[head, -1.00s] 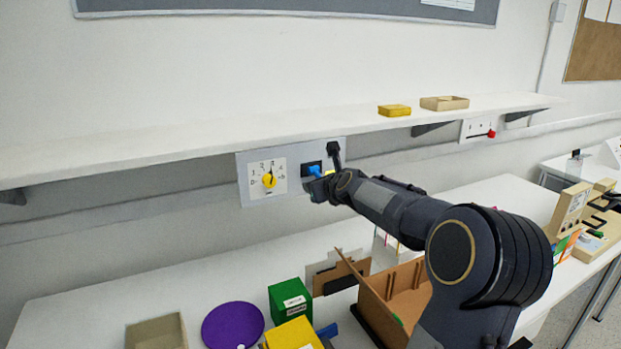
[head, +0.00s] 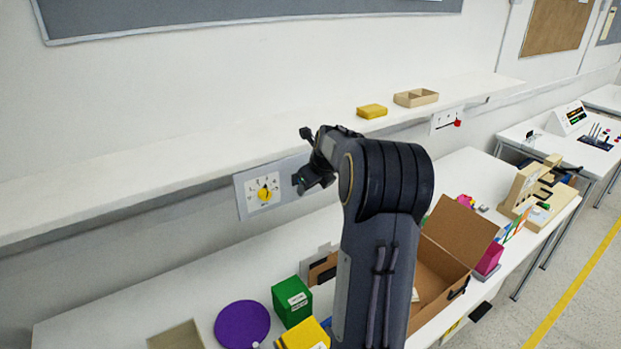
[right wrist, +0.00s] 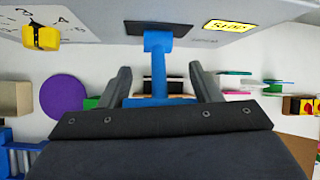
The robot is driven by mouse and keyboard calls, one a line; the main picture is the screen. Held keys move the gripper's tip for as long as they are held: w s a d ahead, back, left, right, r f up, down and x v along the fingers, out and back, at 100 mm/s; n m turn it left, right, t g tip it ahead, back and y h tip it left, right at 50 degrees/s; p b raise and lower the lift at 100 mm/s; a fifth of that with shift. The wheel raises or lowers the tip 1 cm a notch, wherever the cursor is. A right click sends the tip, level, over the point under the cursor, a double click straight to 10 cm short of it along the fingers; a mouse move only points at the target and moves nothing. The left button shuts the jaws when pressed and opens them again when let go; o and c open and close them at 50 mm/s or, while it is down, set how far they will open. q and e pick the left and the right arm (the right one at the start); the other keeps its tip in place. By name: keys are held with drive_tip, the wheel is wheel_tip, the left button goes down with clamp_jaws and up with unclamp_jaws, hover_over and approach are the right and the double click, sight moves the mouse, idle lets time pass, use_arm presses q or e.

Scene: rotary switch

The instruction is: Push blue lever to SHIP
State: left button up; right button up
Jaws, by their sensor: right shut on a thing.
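The blue lever (right wrist: 158,62) sticks out of a black slot in the grey panel in the right wrist view. A yellow label (right wrist: 228,26) with dark, upside-down lettering is on the panel, to the right of the lever in that view. My right gripper (right wrist: 160,83) is shut on the lever, with one finger on each side of its blue shaft. In the head view, my right gripper (head: 312,180) is at the panel (head: 243,207), under the shelf, and hides the lever and label. My left gripper is not in view.
A yellow-knobbed dial (head: 264,194) is on the panel, left of my gripper. The white shelf (head: 200,155) runs just above. Below, a green box (head: 292,303), purple disc (head: 242,324) and open brown box (head: 440,270) stand on the table.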

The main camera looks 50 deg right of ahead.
drive_tip(key=shift+r+g, duration=0.15)
drive_tip(key=shift+g, duration=0.15)
idle(0.4)
drive_tip(key=o, duration=1.4)
drive_tip(key=shift+w, duration=0.1)
drive_tip(key=shift+c, duration=0.2)
drive_tip(key=b+v, duration=0.1)
drive_tip(key=v, duration=0.7)
